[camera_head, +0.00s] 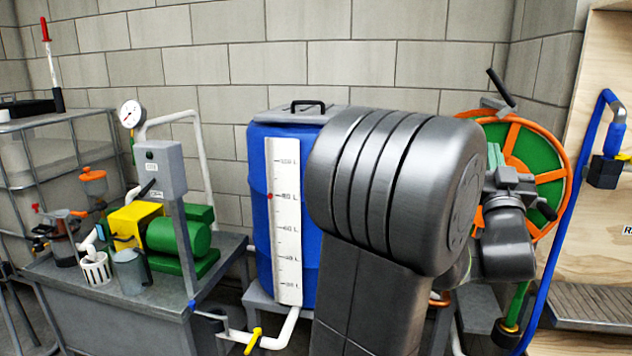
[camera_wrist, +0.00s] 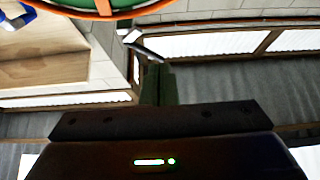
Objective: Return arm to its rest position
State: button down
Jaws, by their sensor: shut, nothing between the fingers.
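My arm's large grey elbow fills the middle of the head view and hides part of the blue barrel and the wall behind it. Its wrist end shows at the right, in front of the orange and green hose reel (camera_head: 562,160). In the wrist view my gripper (camera_wrist: 158,82) points away from the camera. Its dark fingers are together with nothing visible held between them. The reel's orange rim (camera_wrist: 75,10) crosses the top left of that view. In the head view the fingers are hard to make out.
A blue barrel (camera_head: 258,190) with a white level scale (camera_head: 287,230) stands behind my arm. A grey bench (camera_head: 150,305) at left carries a green pump (camera_head: 178,238) and a yellow block (camera_head: 133,222). A blue hose (camera_head: 562,230) hangs by the wooden panel (camera_head: 600,270) at right.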

jog(key=v, duration=0.3)
dwell(0.4)
